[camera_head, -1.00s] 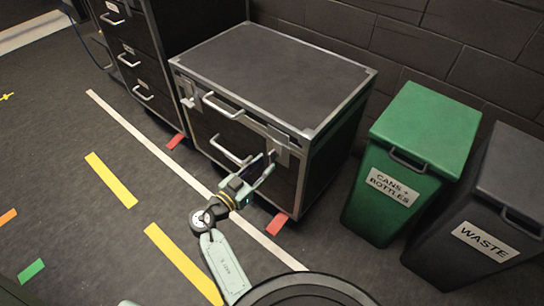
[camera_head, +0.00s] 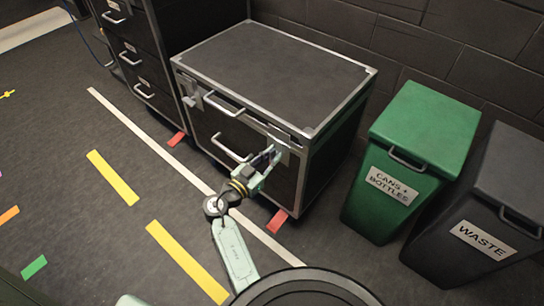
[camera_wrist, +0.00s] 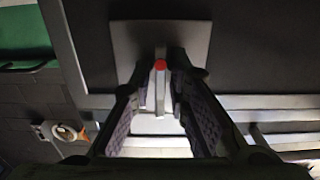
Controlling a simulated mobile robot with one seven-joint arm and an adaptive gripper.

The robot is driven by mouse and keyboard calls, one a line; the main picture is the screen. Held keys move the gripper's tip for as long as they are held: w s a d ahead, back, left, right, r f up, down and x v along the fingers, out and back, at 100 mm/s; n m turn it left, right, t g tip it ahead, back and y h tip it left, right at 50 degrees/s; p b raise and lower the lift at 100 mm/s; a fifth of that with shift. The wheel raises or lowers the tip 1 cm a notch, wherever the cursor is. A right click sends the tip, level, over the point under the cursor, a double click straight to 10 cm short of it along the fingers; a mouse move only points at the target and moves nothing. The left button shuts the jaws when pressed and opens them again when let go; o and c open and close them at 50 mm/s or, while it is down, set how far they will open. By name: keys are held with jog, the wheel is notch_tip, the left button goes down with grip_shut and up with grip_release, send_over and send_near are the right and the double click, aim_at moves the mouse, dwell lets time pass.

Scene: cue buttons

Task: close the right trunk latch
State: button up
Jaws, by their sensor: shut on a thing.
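The black trunk (camera_head: 265,65) has metal edges, and its lid lies down flat. The right trunk latch (camera_head: 284,146) is a grey plate on the front, near the right corner, partly hidden by my gripper. In the wrist view the latch plate (camera_wrist: 122,40) carries a narrow lever (camera_wrist: 160,85) with a red tip. My gripper (camera_head: 274,157) is at this latch. In the wrist view its dark fingers (camera_wrist: 162,88) lie on either side of the lever and are shut on it. The exact finger contact is shadowed.
The left latch (camera_head: 192,101) sits near the front left corner, and silver handles (camera_head: 224,104) are on the trunk's front. A green bin (camera_head: 425,125) and a grey waste bin (camera_head: 490,235) stand at right. A drawer cabinet (camera_head: 130,50) stands left.

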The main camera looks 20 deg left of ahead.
jog(key=shift+n, duration=0.4)
grip_shut()
jog(key=n+b, duration=0.1)
jog(key=n, duration=0.2)
jog(key=shift+a+n+b, duration=0.1)
jog(key=shift+n+b, duration=0.2)
jog(key=shift+n, duration=0.1)
jog(key=n, duration=0.5)
jog(key=shift+r, duration=0.1)
jog(key=n+p, duration=0.2)
jog(key=n, duration=0.3)
jog(key=shift+n, duration=0.3)
jog(key=shift+n+p, duration=0.8)
jog(key=shift+n, duration=0.5)
jog(key=o, duration=0.6)
grip_release()
jog(key=shift+c, duration=0.2)
